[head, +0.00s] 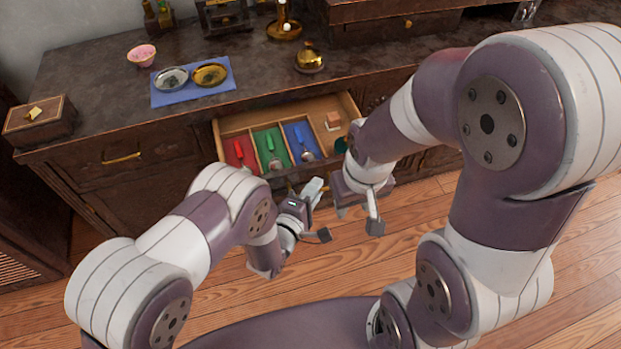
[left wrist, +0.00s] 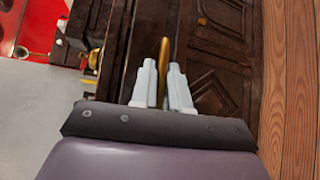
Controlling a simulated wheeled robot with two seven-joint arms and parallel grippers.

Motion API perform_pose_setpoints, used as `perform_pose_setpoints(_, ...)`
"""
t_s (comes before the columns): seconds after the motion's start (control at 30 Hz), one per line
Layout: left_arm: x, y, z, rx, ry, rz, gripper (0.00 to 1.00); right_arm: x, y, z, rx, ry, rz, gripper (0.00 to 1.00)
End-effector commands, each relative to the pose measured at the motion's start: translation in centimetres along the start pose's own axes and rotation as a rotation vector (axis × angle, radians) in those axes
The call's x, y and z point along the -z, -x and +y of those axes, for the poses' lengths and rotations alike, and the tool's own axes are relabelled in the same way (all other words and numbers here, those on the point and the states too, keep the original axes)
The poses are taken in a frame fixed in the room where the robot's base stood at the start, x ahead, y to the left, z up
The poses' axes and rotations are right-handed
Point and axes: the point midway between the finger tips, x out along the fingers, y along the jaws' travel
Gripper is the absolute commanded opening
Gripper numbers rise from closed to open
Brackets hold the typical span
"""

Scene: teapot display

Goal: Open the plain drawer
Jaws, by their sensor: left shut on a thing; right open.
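A wooden drawer (head: 318,105) stands pulled out of the dark cabinet in the head view. It has red, green and blue lined sections with scoops, and a bare wood section at the right holding a small block (head: 333,119). My left gripper (head: 314,189) is at the drawer's front. In the left wrist view its fingers (left wrist: 162,68) are shut on a brass handle (left wrist: 164,50). The drawer's front is largely hidden by my arms in the head view. My right gripper (head: 357,217) is open and empty, just right of the left one and lower in the picture.
Another drawer with a brass handle (head: 122,158) is shut at the left. The countertop holds a blue cloth (head: 196,97) with two dishes, a pink bowl (head: 142,55), a brass pot (head: 310,60) and a wooden box (head: 40,117). Wood floor (head: 420,205) lies in front.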

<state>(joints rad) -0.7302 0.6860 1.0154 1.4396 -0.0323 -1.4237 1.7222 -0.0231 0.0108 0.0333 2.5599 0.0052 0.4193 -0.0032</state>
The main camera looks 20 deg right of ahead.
Motion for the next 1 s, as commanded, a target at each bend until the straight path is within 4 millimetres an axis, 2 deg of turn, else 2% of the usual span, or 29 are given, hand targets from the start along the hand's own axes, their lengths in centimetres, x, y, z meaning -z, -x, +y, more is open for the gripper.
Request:
perform_pose_setpoints(0.5, -0.4, 0.4, -0.2, 0.001, 0.001, 0.002, 0.00, 0.0, 0.1, 0.0, 0.000, 0.000, 0.000, 0.43)
perform_pose_setpoints(0.53, -0.4, 0.4, -0.2, 0.001, 0.001, 0.002, 0.25, 0.0, 0.1, 0.0, 0.000, 0.000, 0.000, 0.43)
perform_pose_setpoints(0.57, -0.4, 0.4, -0.2, 0.001, 0.001, 0.002, 0.34, 0.0, 0.1, 0.0, 0.000, 0.000, 0.000, 0.43)
perform_pose_setpoints(0.87, -0.4, 0.6, -0.1, 0.000, 0.000, 0.001, 0.34, 0.0, 0.3, 0.0, 0.000, 0.000, 0.000, 0.43)
perform_pose_setpoints(1.0, -0.5, 2.7, 0.3, 0.004, 0.000, 0.002, 0.34, 0.2, 1.8, 0.0, 0.000, 0.000, 0.000, 0.43)
